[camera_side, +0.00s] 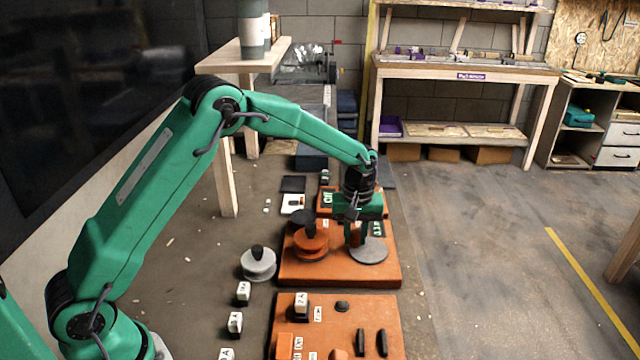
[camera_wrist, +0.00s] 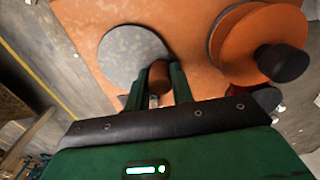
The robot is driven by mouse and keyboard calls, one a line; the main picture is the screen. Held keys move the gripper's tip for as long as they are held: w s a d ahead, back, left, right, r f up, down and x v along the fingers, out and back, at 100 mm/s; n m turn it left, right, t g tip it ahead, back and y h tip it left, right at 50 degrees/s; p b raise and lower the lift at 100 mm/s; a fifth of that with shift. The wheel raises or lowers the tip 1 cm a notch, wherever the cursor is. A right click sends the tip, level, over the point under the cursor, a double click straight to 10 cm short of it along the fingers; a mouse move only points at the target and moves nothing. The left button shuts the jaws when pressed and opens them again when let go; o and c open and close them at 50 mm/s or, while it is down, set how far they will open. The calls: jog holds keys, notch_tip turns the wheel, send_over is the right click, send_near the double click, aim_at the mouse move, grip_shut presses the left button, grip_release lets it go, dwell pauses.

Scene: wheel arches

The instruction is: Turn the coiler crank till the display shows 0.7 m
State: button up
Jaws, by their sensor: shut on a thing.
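The coiler stands on an orange base plate (camera_side: 295,272). Its crank is a flat grey disc (camera_side: 371,254) with a small brown handle. The disc also shows in the wrist view (camera_wrist: 122,50), left of an orange spool (camera_wrist: 240,42) with a black knob. My gripper (camera_side: 356,238) reaches down over the disc. In the wrist view its two green fingers are shut on the brown crank handle (camera_wrist: 158,78), at the near right edge of the disc.
The orange spool (camera_side: 311,243) stands close left of my gripper. A loose grey spool (camera_side: 258,266) is on the floor farther left. A nearer orange board (camera_side: 360,312) carries blocks and black pegs. Open floor lies to the right.

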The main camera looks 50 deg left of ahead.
aim_at(376, 242)
jog(key=shift+w, duration=0.45)
jog(key=shift+w, duration=0.7)
jog(key=shift+w+d, duration=0.45)
jog(key=shift+w, duration=0.3)
jog(key=shift+w+d, duration=0.4)
jog(key=shift+d, duration=0.35)
jog(key=shift+d, duration=0.15)
